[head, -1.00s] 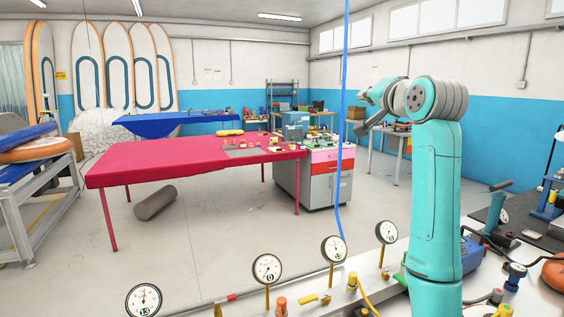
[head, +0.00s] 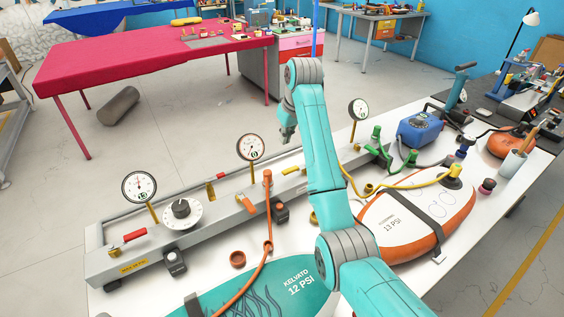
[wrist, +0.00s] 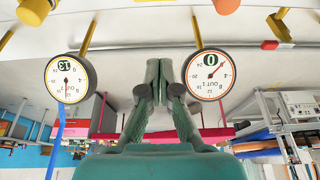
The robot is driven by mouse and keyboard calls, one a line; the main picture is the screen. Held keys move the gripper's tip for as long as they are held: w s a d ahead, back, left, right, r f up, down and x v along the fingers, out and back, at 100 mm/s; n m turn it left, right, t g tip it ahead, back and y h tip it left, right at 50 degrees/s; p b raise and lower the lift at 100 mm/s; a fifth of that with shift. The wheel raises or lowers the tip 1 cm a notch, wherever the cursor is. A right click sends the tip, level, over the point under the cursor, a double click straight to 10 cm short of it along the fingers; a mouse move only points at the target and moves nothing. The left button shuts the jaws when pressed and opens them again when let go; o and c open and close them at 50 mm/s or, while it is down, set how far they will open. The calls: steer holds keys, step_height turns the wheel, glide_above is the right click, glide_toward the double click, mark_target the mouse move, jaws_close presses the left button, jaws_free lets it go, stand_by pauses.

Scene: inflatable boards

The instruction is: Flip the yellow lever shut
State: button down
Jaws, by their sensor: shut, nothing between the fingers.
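The yellow lever (head: 291,170) is a small flat handle on the long grey manifold, in the head view just left of my forearm. It lies roughly along the manifold; its exact angle is hard to tell. My gripper (head: 288,139) points down above and behind the lever, apart from it. In the wrist view my dark green fingers (wrist: 166,68) are shut together, empty, between two round gauges. The lever cannot be made out for certain in that view.
The grey manifold (head: 100,262) also carries a red lever (head: 134,234), an orange lever (head: 246,203) and a dial (head: 181,211). Upright gauges (head: 250,147) stand along its back. Hoses and inflatable boards (head: 415,222) fill the white bench. A red table (head: 130,62) stands beyond.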

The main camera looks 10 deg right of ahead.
mark_target(296, 168)
steer(key=shift+s+d+f, duration=0.1)
steer(key=shift+s+f, duration=0.05)
steer(key=shift+f, duration=2.2)
steer(key=shift+s+d+f, duration=0.1)
steer(key=shift+s+f, duration=0.05)
steer(key=shift+f, duration=2.2)
